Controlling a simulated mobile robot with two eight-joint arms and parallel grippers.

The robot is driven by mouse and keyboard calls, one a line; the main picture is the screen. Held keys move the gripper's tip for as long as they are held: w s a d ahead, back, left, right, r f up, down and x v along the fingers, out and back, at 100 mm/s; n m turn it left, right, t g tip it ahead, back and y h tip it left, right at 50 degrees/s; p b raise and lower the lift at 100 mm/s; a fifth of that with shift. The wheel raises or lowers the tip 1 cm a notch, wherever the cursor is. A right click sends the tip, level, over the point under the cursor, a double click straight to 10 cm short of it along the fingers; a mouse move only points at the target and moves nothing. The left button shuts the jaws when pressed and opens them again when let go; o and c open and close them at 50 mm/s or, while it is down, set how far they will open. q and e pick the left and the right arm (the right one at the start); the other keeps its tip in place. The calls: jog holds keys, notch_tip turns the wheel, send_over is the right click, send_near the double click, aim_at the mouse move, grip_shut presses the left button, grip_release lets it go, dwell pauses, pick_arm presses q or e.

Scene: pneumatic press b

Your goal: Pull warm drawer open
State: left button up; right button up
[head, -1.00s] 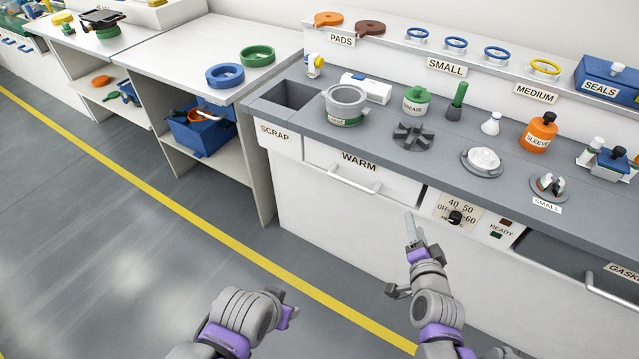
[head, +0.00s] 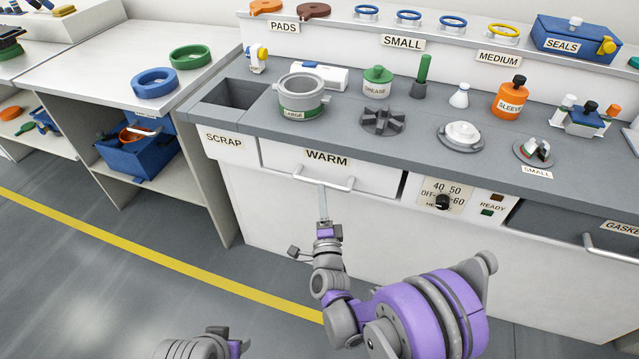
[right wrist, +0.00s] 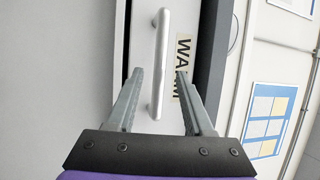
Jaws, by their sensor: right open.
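The WARM drawer (head: 370,178) is a white front under the grey counter, with a light bar handle (head: 323,185). It looks shut or nearly shut. In the right wrist view the handle (right wrist: 157,60) stands between the two fingers, with the WARM label (right wrist: 183,70) beside it. My right gripper (head: 323,205) is open just in front of the handle; it also shows in the right wrist view (right wrist: 158,78), its fingers on either side of the handle's near part. Whether they touch it I cannot tell. My left arm shows only at the bottom edge, its fingers not clearly visible.
The SCRAP bin opening (head: 232,93) lies left of the drawer. A heater dial (head: 442,202) and the GASKET drawer handle (head: 610,250) are to the right. A large pot (head: 302,98) stands on the counter above. The floor left of the yellow line is clear.

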jog(key=x, duration=0.4)
jog(key=shift+w+r, duration=0.1)
jog(key=shift+w, duration=0.3)
grip_shut()
dwell(1.1)
